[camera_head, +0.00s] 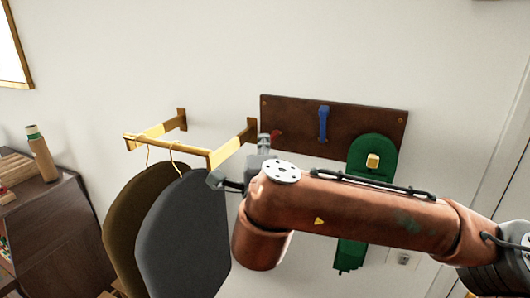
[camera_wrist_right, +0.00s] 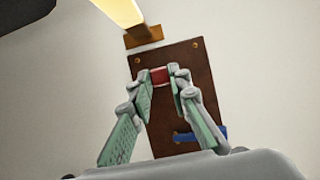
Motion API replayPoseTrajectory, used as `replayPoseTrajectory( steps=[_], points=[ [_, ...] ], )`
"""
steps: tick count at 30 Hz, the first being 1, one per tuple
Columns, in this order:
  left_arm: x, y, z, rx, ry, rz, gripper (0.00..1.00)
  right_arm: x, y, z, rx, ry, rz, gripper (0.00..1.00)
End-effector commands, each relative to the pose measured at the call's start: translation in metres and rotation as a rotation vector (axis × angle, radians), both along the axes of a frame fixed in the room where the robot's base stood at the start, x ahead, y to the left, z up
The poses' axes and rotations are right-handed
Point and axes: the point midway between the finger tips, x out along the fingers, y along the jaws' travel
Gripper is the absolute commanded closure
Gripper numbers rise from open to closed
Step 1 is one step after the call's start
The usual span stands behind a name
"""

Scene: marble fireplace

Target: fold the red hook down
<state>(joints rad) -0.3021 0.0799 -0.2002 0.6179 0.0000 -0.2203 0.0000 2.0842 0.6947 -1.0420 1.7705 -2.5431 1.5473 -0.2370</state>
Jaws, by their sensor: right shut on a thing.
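The red hook (camera_head: 276,135) is on the left part of the dark brown wall board (camera_head: 296,112); in the head view only a small part of it shows beside my fingers. My right gripper (camera_head: 265,143) is at the board's left end. In the right wrist view the red hook (camera_wrist_right: 159,76) sits between the two fingertips of my right gripper (camera_wrist_right: 161,84), which is shut on it. The hook's base and exact angle are hidden by the fingers. My left gripper is not in view.
A blue hook (camera_head: 323,124) lies along the board's middle. A green item (camera_head: 373,146) hangs from a yellow hook (camera_head: 373,161) at right. A gold rail (camera_head: 183,149) with dark and grey garments (camera_head: 185,235) juts out close at left. A cabinet (camera_head: 60,235) stands far left.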

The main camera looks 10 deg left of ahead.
Motion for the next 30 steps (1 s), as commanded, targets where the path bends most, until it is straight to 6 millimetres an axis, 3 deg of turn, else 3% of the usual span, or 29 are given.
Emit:
replayPoseTrajectory(
  steps=[11, 12, 14, 23, 30],
  points=[
    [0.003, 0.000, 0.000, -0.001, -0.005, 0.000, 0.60, 0.000, 0.000, 0.000, -0.004, -0.002, 0.000, 1.00],
    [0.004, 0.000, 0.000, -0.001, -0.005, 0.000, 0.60, 0.000, 0.000, 0.000, -0.004, -0.002, 0.000, 0.80],
    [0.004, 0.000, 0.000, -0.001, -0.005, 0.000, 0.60, 0.000, 0.000, -0.001, -0.003, -0.001, 0.000, 0.76],
    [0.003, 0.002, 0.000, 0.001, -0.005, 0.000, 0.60, -0.001, 0.000, -0.001, -0.003, 0.000, 0.000, 0.75],
    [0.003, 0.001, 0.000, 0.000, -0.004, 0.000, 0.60, -0.031, -0.003, -0.001, -0.004, -0.002, 0.002, 0.75]
  ],
)
